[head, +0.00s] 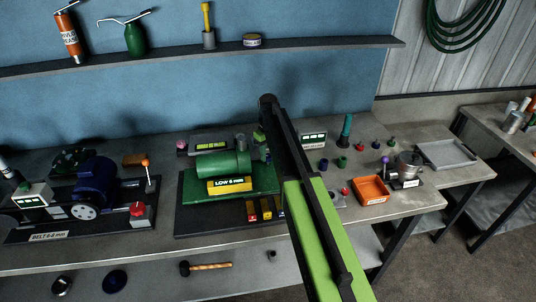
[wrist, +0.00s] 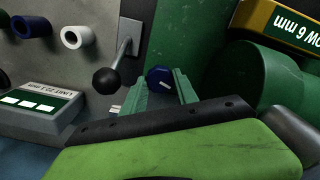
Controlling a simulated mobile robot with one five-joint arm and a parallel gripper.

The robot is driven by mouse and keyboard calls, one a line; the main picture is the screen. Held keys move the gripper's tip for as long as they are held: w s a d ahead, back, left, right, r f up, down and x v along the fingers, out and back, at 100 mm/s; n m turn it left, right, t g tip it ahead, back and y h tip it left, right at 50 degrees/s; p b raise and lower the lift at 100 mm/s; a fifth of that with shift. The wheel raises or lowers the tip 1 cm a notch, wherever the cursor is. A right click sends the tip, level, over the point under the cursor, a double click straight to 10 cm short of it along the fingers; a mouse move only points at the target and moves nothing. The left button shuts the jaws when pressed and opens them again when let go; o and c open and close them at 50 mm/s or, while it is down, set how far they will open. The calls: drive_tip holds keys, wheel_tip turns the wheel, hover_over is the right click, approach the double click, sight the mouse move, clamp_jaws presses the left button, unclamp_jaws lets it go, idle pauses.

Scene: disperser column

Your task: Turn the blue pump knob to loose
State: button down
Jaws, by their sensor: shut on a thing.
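The knob's lower part is hidden behind the fingers. In the head view my arm covers this spot, and I cannot make out the knob there. The green pump (head: 222,164) stands on a dark green base, with a yellow label reading "LOW 6 mm" (head: 230,184).
A lever with a black ball (wrist: 107,80) stands close left of my fingers in the wrist view. A box labelled "LIMIT" (wrist: 38,108) and blue and white rings are further left. An orange tray (head: 371,190) sits right of my arm. A blue motor (head: 93,183) stands left.

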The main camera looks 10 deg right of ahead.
sight(268, 156)
drive_tip(key=n, duration=0.4)
drive_tip(key=shift+s+n, duration=0.1)
drive_tip(key=shift+n, duration=2.7)
drive_tip(key=c, duration=0.9)
unclamp_jaws()
drive_tip(key=shift+c, duration=0.2)
wheel_tip(268, 156, up, 17)
drive_tip(key=p, duration=1.7)
drive_tip(key=shift+r, duration=0.2)
